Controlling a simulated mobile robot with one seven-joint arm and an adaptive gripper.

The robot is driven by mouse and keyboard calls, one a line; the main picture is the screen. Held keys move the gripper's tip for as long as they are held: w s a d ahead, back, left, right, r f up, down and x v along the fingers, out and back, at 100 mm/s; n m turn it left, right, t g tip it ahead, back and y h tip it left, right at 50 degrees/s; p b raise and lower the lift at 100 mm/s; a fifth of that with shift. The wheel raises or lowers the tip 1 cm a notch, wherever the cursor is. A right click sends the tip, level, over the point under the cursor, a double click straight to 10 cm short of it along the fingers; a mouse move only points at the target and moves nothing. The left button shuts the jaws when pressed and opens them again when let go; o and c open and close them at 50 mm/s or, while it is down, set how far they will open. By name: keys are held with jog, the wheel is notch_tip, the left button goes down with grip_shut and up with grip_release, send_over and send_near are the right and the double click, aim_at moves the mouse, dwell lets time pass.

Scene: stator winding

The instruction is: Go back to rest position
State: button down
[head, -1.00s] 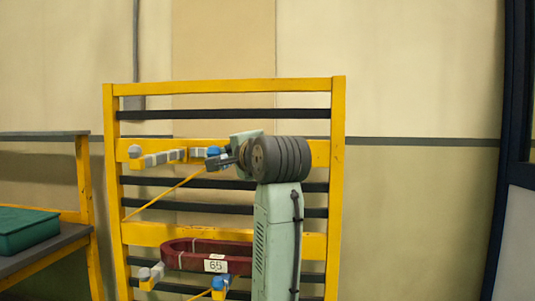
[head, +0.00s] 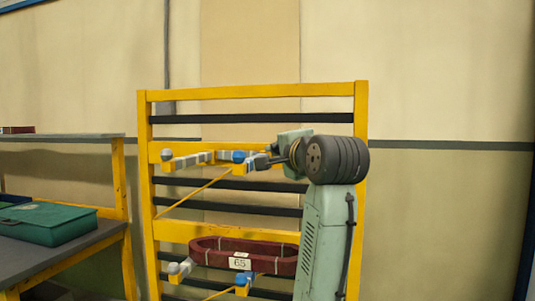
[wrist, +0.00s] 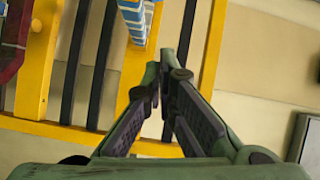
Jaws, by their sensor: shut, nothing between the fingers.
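My gripper (wrist: 163,78) is shut and empty in the wrist view, its two dark-padded green fingers meeting at the tips. In the head view my gripper (head: 262,162) is small and partly hidden by my arm, beside the upper arm of the yellow rack (head: 361,115). A dark red coil (head: 215,252) with a white label reading 65 rests on the rack's lower arms. It also shows at the left edge of the wrist view (wrist: 15,40).
The upper rack arms (head: 190,160) carry grey blocks with blue and white ends and hold no coil. A workbench (head: 75,245) with a green box (head: 50,224) stands at the left. Plain wall (head: 440,210) lies to the right.

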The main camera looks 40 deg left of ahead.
jog(key=b+v, duration=0.1)
jog(key=v, duration=0.5)
jog(key=shift+s+a+f+b, duration=0.2)
jog(key=shift+s+f+b, duration=0.1)
jog(key=shift+s, duration=0.05)
jog(key=shift+a, duration=0.1)
